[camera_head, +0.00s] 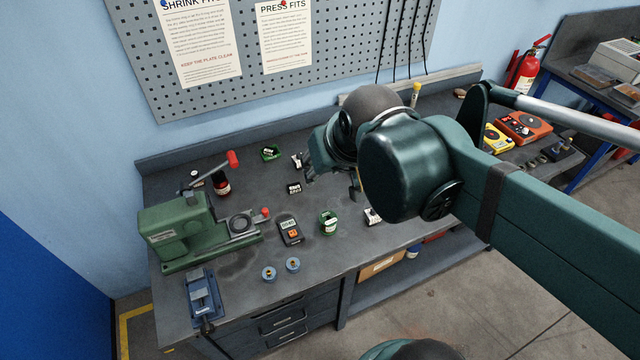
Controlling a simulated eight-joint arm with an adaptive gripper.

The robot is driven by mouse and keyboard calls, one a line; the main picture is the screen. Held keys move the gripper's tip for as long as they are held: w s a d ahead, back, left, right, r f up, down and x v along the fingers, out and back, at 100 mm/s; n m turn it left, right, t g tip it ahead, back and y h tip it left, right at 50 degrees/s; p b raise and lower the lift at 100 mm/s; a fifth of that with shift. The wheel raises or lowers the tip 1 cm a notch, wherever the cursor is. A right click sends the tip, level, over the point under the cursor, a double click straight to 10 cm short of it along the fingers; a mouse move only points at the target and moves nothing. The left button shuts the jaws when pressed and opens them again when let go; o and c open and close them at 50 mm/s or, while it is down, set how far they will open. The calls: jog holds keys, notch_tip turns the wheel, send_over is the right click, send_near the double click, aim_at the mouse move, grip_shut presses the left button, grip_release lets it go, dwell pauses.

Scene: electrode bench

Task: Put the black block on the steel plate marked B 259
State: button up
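A small black block (293,188) with pale lettering on its side stands on the dark bench, left of my gripper. Another small black-and-white item (297,161) lies just behind it; its lettering is too small to read. My gripper (311,174) hangs over the middle of the bench, just right of these two items. Its fingers are small, dark and partly hidden by my wrist, so their opening does not show. I cannot make out a steel plate marked B 259; my arm covers part of the bench.
A green press (172,232) and blue vise (201,290) stand at left.

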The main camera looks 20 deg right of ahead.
jog(key=shift+n+t, duration=0.3)
jog(key=shift+n, duration=0.3)
jog(key=shift+s+a+f, duration=0.45)
jog(key=shift+s+f, duration=0.15)
jog(key=shift+s, duration=0.25)
jog(key=shift+s+a+f, duration=0.45)
jog(key=shift+s+f, duration=0.15)
jog(key=shift+s, duration=0.25)
